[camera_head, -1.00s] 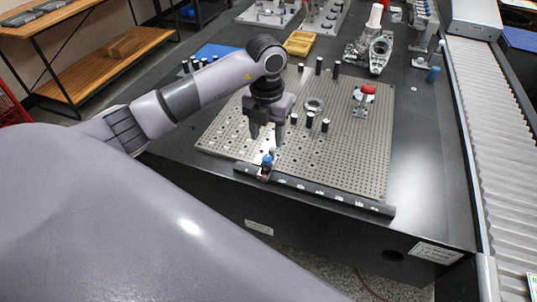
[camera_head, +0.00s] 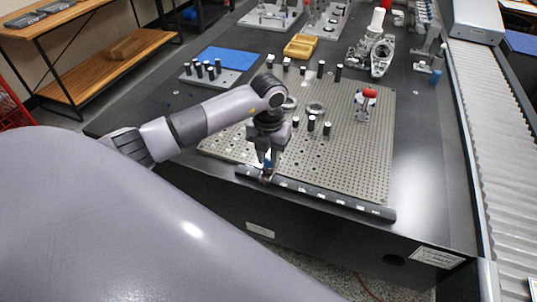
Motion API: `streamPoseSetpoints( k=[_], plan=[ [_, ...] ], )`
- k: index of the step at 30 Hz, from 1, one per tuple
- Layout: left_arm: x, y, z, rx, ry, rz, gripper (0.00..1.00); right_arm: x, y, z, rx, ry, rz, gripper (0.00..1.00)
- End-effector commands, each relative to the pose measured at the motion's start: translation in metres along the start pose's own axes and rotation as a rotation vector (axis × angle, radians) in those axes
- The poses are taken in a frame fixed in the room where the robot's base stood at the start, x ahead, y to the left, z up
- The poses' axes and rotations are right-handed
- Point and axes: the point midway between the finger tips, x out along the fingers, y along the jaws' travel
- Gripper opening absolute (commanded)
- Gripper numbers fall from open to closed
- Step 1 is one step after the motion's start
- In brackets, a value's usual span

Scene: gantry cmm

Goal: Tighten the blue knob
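The blue knob (camera_head: 268,161) sits on a small dark fixture at the left end of a black rail (camera_head: 325,196) along the near edge of the perforated plate. My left gripper (camera_head: 267,158) points down, with its fingertips right at the knob. The fingers hide part of the knob, and only a little blue shows between them. I cannot tell whether they touch it or have closed on it. My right gripper is not in view.
The grey perforated plate (camera_head: 355,160) carries several black posts, metal rings and a red-topped clamp (camera_head: 369,93). A yellow tray (camera_head: 300,46), a blue pad (camera_head: 228,58) and metal castings stand behind. A roller conveyor (camera_head: 490,130) runs along the right.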

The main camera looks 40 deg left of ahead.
Motion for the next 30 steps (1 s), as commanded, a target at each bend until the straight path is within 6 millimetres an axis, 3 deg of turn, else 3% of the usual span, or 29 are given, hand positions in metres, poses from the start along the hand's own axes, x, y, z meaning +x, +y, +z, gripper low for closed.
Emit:
streamPoseSetpoints(
  k=[2,14,30],
  plan=[
    [0.000,0.000,0.000,0.000,0.000,0.000,0.00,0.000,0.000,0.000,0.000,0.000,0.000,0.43],
    [0.000,0.001,0.000,0.065,0.000,0.002,0.00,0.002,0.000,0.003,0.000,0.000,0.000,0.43],
    [0.001,0.001,0.000,0.466,0.000,0.001,0.00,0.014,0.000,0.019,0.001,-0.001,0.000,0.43]
  ],
)
